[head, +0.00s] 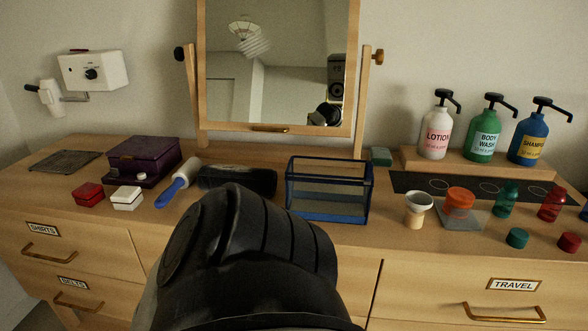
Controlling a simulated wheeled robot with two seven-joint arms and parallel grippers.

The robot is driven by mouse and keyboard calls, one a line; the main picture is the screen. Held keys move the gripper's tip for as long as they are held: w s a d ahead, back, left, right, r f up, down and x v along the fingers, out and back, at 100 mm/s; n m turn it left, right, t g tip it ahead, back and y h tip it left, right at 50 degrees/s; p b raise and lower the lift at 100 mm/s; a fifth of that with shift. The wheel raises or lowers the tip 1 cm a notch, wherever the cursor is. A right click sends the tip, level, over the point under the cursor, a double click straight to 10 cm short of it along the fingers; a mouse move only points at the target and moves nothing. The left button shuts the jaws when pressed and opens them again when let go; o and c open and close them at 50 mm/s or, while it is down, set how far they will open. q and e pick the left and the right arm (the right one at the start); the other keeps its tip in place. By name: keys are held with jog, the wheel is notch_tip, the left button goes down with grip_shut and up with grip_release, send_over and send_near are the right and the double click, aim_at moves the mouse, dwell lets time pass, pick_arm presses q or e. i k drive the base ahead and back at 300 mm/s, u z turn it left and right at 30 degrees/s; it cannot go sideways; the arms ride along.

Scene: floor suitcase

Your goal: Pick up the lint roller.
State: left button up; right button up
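The lint roller (178,183) lies on the dresser top, left of the middle. Its blue handle points toward the front edge and its white roller points back and to the right. It appears uncovered and nothing holds it. A large black link of my arm fills the bottom middle of the head view, right of and nearer than the lint roller. Neither of my gripper's fingers shows, so I cannot see where they are relative to the roller.
A purple box (143,158), red box (88,194) and white box (127,198) stand left of the roller. A dark object (237,180) and clear blue-edged bin (328,190) are right of it. A mirror (275,65) stands behind. Bottles and jars occupy the right side.

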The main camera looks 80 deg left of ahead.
aim_at(182, 178)
jog(key=u, duration=4.3)
jog(key=k, duration=1.3)
jog(key=u, duration=0.8)
jog(key=i, duration=1.75)
jog(key=z, duration=0.7)
